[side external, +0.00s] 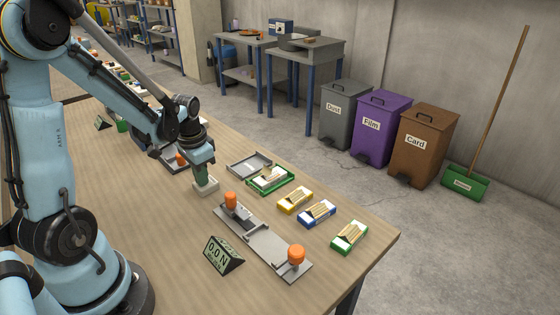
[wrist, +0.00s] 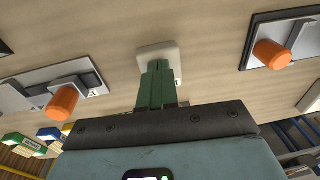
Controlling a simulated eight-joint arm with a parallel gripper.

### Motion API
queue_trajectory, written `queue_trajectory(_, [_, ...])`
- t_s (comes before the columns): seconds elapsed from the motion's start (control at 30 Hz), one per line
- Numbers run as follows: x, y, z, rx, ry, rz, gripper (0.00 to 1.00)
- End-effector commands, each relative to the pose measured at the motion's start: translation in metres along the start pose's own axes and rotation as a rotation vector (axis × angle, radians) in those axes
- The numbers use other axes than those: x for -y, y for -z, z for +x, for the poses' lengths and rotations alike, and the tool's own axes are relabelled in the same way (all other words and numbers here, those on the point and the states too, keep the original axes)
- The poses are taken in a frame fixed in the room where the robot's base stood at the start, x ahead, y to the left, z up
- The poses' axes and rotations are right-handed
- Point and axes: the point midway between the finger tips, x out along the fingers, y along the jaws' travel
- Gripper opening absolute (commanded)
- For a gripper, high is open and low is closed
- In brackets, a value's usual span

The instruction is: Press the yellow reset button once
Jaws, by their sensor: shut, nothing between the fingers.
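A small pale box (side external: 207,189) sits on the table below my gripper, and it also shows in the wrist view (wrist: 160,51). Part of a dark label shows at its edge in the wrist view, too little to read. No yellow button is visible; my fingers cover the middle of the box. My gripper (side external: 202,181) has green fingers, shut and empty, pointing down over the box. In the wrist view the fingertips (wrist: 158,66) overlap the box. I cannot tell whether they touch it.
A metal plate with orange knobs (side external: 264,240) and a force display reading 0.0 N (side external: 223,255) lie in front. A green tray (side external: 270,180) and yellow, blue and green boxes (side external: 317,212) stand to the right. Another orange-knobbed fixture (wrist: 278,52) is beside the pale box.

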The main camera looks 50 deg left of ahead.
Motion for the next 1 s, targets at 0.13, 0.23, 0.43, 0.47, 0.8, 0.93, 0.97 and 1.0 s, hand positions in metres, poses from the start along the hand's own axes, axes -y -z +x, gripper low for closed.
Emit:
queue_trajectory(0.13, [0.000,0.001,0.006,-0.022,0.007,-0.001,0.00])
queue_trajectory(0.23, [0.000,0.001,0.000,-0.021,0.007,-0.001,0.00])
queue_trajectory(0.43, [0.000,0.000,-0.022,-0.016,0.006,-0.001,0.00])
queue_trajectory(0.47, [0.000,0.000,-0.025,-0.015,0.005,-0.001,0.00])
queue_trajectory(0.8, [0.000,0.000,-0.065,-0.007,0.003,0.000,0.00])
queue_trajectory(0.93, [0.000,0.000,-0.074,-0.005,0.002,0.000,0.00])
queue_trajectory(0.97, [0.000,0.000,-0.076,-0.004,0.002,0.000,0.00])
queue_trajectory(1.0, [0.000,0.000,-0.078,-0.004,0.002,0.000,0.00])
